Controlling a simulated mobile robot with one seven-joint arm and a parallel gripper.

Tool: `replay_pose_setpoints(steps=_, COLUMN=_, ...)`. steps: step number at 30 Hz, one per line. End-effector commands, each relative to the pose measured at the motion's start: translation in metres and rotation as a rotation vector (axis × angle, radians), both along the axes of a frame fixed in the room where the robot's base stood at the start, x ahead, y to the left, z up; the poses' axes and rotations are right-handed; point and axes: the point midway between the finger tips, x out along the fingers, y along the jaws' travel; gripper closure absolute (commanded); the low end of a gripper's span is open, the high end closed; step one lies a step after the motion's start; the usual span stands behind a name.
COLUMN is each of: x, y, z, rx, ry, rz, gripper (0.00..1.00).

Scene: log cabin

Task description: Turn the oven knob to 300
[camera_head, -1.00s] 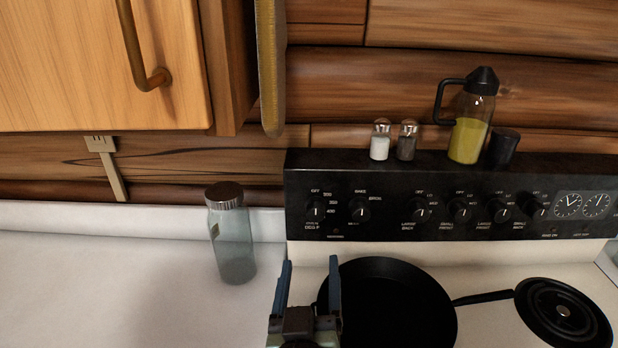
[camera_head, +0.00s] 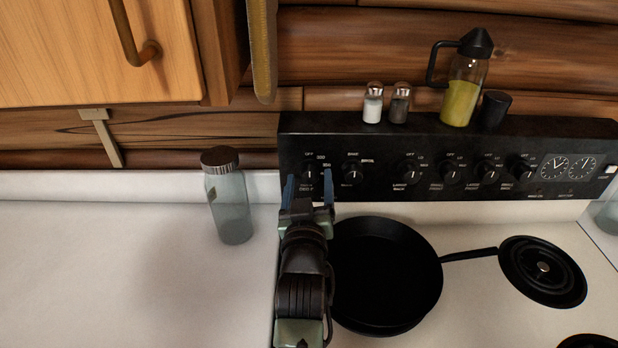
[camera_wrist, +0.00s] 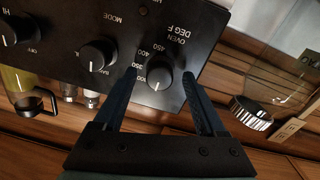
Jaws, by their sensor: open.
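The oven knob (camera_head: 309,174) is the leftmost black dial on the black control panel (camera_head: 390,140). In the wrist view the oven knob (camera_wrist: 159,73) has a white pointer line and the label "OVEN DEG F", with numbers around it. My gripper (camera_head: 308,180) is open in front of the panel, just below and around the knob in the picture. In the wrist view my gripper's two blue fingers (camera_wrist: 160,80) straddle the knob, the left finger close to it; I cannot tell whether they touch it. The mode knob (camera_wrist: 97,54) sits just beside the left finger.
A black pan (camera_head: 385,275) is on the stove to the right of my arm. A glass jar (camera_head: 229,205) stands on the counter to the left. Shakers (camera_head: 372,105) and an oil bottle (camera_head: 463,95) stand on top of the panel. The left counter is otherwise clear.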

Motion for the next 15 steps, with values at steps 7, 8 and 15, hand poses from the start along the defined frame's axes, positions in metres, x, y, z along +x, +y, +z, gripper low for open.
replay_pose_setpoints(steps=7, x=0.0076, y=-0.0001, z=0.0003, rx=-0.001, ry=-0.001, rz=0.000, gripper=0.26)
replay_pose_setpoints(steps=8, x=0.0076, y=-0.0001, z=0.0002, rx=-0.001, ry=-0.001, rz=0.000, gripper=0.26)
replay_pose_setpoints(steps=15, x=0.0074, y=0.0000, z=0.0002, rx=-0.001, ry=-0.001, rz=0.000, gripper=0.41)
